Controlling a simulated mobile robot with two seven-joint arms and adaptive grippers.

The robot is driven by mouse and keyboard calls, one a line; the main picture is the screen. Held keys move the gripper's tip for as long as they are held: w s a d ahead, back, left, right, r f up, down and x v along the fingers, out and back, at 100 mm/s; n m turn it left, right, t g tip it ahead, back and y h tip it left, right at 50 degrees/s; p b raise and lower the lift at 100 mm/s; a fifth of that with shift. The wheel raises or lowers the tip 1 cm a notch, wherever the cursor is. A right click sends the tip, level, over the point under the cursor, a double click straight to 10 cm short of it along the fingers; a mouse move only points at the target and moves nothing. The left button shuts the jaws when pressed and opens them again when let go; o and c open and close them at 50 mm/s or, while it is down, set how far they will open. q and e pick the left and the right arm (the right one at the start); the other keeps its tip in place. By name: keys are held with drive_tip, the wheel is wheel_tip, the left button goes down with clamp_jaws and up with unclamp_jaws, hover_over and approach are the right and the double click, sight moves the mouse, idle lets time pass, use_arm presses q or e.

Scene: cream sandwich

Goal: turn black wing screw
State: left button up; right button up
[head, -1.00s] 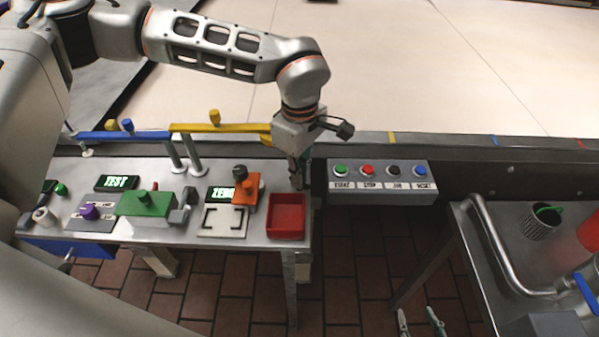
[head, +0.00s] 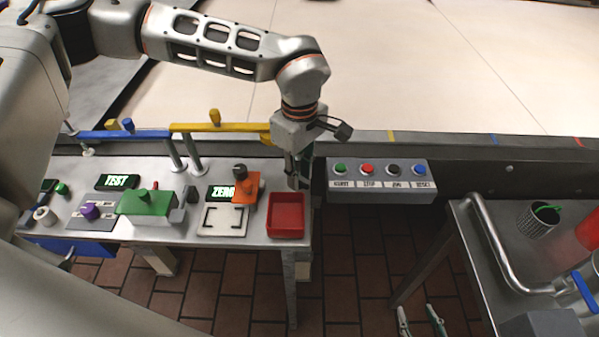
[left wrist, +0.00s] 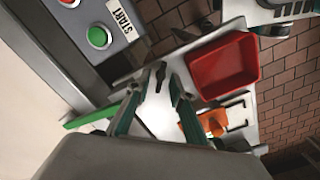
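I cannot clearly make out a black wing screw elsewhere. My left gripper (head: 298,183) points down above the right end of the bench, behind the red tray (head: 287,215). In the left wrist view its teal fingers (left wrist: 150,83) are apart, with no held object clearly visible. The orange block also shows there (left wrist: 212,122), beyond the fingers. My right gripper (head: 420,318) shows at the bottom edge, fingers apart and empty.
A button box (head: 380,196) is right of the bench. Yellow (head: 222,127) and blue (head: 120,135) bars stand behind the fixtures. A green block (head: 146,203) and purple knob (head: 90,211) are at left.

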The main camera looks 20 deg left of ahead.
sight(300, 180)
use_arm(q)
drive_tip(key=shift+r, duration=0.15)
wheel_tip(300, 180, up, 12)
idle(0.5)
drive_tip(key=shift+s+f, duration=0.1)
drive_tip(key=shift+f, duration=0.15)
